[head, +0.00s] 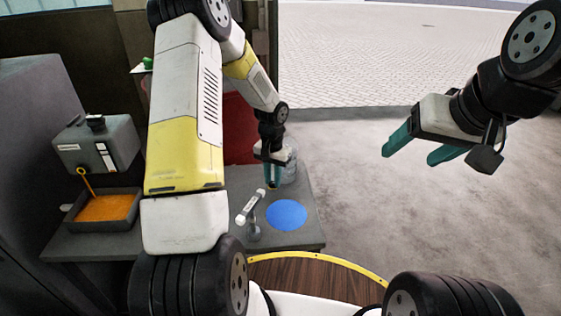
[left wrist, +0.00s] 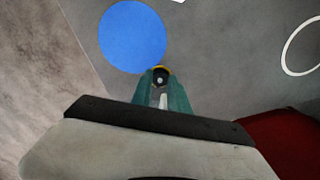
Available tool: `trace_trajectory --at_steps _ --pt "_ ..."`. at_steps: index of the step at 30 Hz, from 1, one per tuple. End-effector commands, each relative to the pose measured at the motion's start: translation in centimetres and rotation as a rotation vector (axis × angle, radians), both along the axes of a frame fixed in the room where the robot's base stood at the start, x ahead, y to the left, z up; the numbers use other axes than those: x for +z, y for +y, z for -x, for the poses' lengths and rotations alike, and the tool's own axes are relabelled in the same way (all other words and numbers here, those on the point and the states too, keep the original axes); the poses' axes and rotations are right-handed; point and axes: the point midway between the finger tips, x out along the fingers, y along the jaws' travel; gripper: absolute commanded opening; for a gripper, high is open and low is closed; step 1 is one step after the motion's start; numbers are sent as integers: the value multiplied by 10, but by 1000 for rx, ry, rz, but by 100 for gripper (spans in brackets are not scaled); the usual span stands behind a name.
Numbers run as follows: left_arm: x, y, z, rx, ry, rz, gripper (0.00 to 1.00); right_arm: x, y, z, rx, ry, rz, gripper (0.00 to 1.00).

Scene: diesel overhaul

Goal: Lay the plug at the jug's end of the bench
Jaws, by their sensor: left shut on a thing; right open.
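My left gripper (head: 272,178) is above the bench (head: 304,238), behind the blue disc (head: 287,215). It is shut on a small dark part with a yellow rim and a pale pin, apparently the plug (left wrist: 160,78), which shows between the fingertips in the left wrist view. In the head view the fingers largely hide it. A pale grey container, likely the jug (head: 290,165), stands on the bench just behind and right of the left gripper. My right gripper (head: 408,150) is open and empty over the floor at the right.
A white-barrelled tool (head: 250,206) and a small grey stand are left of the disc. A white ring (left wrist: 300,46) marks the bench. Something red (left wrist: 285,140) lies beyond.

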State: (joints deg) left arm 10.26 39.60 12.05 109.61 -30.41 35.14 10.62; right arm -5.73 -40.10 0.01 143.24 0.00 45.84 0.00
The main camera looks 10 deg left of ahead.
Motion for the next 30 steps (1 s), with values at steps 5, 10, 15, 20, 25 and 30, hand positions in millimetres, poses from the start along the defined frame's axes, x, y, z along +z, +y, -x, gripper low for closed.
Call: trace_trajectory --at_steps 5,10,15,20,25,30 --pt "-21 0 1 0 4 1 0 0 0 0 0 0 0 69" --pt "-42 -1 1 0 2 1 0 0 0 0 0 0 0 69" --pt "-57 0 0 2 0 2 0 0 0 0 0 0 0 69" --pt "-62 0 0 1 0 2 0 0 0 0 0 0 0 69" --pt "-63 0 0 1 0 2 0 0 0 0 0 0 0 69" --pt "-63 0 0 1 0 2 39 0 0 0 0 0 0 69"
